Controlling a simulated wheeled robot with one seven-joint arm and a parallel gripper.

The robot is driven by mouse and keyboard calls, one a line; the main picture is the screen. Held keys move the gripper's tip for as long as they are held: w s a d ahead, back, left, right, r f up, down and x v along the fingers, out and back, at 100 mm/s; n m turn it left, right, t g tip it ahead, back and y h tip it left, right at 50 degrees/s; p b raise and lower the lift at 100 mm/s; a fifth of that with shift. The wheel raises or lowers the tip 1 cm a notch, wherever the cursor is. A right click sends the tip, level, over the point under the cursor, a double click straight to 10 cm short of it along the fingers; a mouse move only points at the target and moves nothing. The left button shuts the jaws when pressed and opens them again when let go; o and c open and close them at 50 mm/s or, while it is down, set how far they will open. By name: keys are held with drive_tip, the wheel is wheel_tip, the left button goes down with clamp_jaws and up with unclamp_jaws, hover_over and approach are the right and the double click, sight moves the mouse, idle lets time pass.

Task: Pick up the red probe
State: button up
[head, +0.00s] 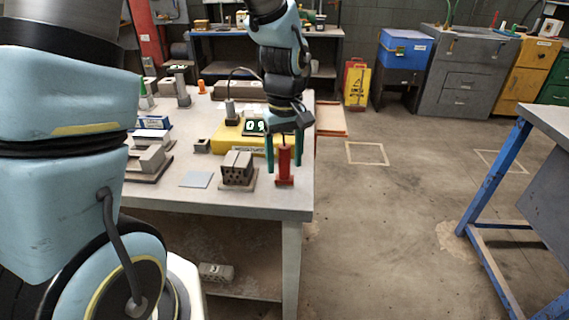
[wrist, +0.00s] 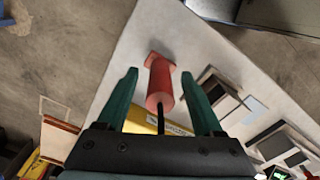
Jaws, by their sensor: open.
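The red probe (head: 284,165) stands upright near the right edge of the table, on a small red base. In the wrist view the probe (wrist: 160,82) lies between the two green fingers, with a dark cable or rod at its near end. My gripper (head: 284,166) is open and points down, with one finger on each side of the probe. In the wrist view my gripper (wrist: 160,80) shows a gap on both sides of the probe, so the fingers look apart from it.
A hollow grey brick (head: 238,168) stands just left of the probe. A yellow meter (head: 232,138) with a lit display sits behind it. A pale blue-grey square (head: 196,180) lies on the table (head: 240,205). The floor right of the table is open.

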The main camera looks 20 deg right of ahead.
drive_tip(key=shift+f, duration=0.7)
clamp_jaws()
